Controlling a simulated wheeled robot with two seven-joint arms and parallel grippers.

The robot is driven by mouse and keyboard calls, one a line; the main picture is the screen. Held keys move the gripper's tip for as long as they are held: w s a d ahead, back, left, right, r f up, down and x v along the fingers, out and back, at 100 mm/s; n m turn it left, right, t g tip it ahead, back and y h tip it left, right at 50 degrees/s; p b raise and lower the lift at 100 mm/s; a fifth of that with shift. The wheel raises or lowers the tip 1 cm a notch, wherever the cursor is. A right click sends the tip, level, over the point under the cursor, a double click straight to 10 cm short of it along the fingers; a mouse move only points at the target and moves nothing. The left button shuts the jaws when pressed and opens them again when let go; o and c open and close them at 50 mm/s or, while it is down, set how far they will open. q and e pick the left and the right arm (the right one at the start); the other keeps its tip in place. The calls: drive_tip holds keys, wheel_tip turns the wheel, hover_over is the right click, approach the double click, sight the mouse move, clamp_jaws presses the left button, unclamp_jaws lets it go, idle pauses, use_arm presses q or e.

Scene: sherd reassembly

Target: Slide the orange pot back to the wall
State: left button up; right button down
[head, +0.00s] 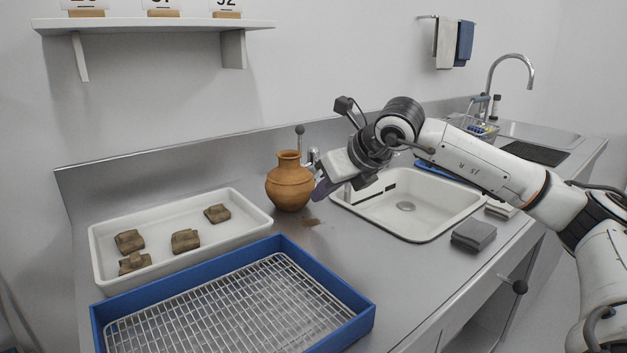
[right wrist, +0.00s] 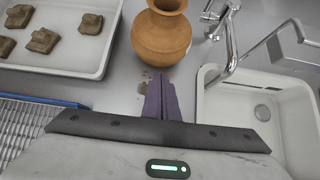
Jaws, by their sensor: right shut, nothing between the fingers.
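The orange pot (head: 289,184) stands upright on the steel counter, between the white tray and the sink, a little in front of the wall upstand. In the right wrist view the pot (right wrist: 161,35) is just beyond my fingertips. My right gripper (head: 322,188) is shut and empty, its purple fingers low on the near right side of the pot. In the right wrist view the shut fingers (right wrist: 160,98) point at the pot's lower body. I cannot tell whether they touch it. My left gripper is not in view.
A white tray (head: 100,240) with several brown sherds is left of the pot. A blue crate (head: 335,329) with a wire rack is in front. The sink (head: 440,229) and its tap (right wrist: 229,35) are close on the right. A brown smudge (head: 311,222) marks the counter.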

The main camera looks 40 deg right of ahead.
sight(305, 193)
drive_tip(key=shift+w+r+p, duration=0.15)
drive_tip(key=shift+w+p, duration=0.15)
drive_tip(key=shift+w, duration=0.65)
drive_tip(key=shift+w+d, duration=0.1)
drive_tip(key=shift+w, duration=0.4)
